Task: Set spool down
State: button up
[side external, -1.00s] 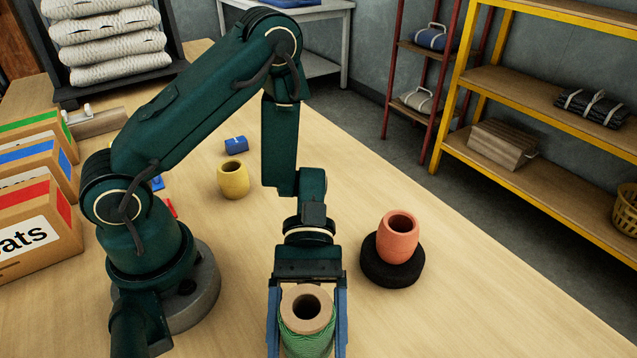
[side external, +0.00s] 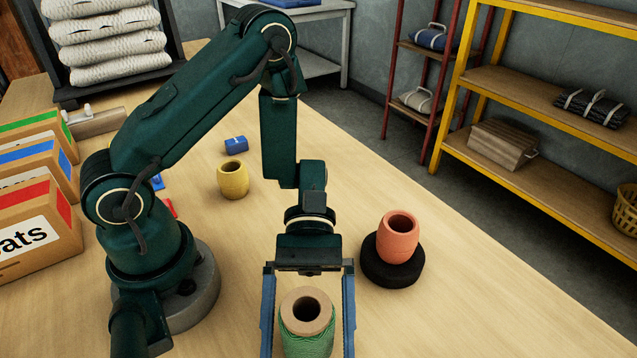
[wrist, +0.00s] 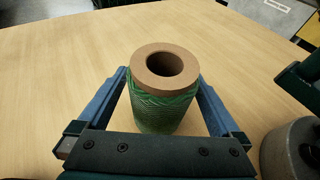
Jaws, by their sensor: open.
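The spool (side external: 307,325) is wound with green twine and has a brown cardboard core with a round hole. It stands upright on the wooden table near the front of the side view. My gripper (side external: 307,335) is open around it, one blue finger on each side. A gap shows between the spool and each finger in the side view. In the wrist view the spool (wrist: 165,100) stands between the open fingers. The spool's lower end is cut off by the side view's bottom edge.
An orange pot (side external: 397,238) sits on a black round base (side external: 393,274) right of my gripper. A yellow pot (side external: 233,180) and a small blue block (side external: 235,144) stand farther back. Labelled boxes (side external: 35,225) line the left edge. Table (side external: 470,300) is clear at the right.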

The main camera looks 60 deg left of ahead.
jog(key=v, duration=1)
jog(key=shift+a, duration=0.15)
jog(key=s+a+r+m+t+y, duration=0.1)
jog(key=a+r+m+t+y, duration=0.6)
jog(key=r+m+t+y, duration=0.2)
jog(key=m+t+y, duration=0.2)
jog(key=t, duration=0.2)
jog(key=shift+s+y, duration=0.3)
jog(key=shift+s, duration=0.05)
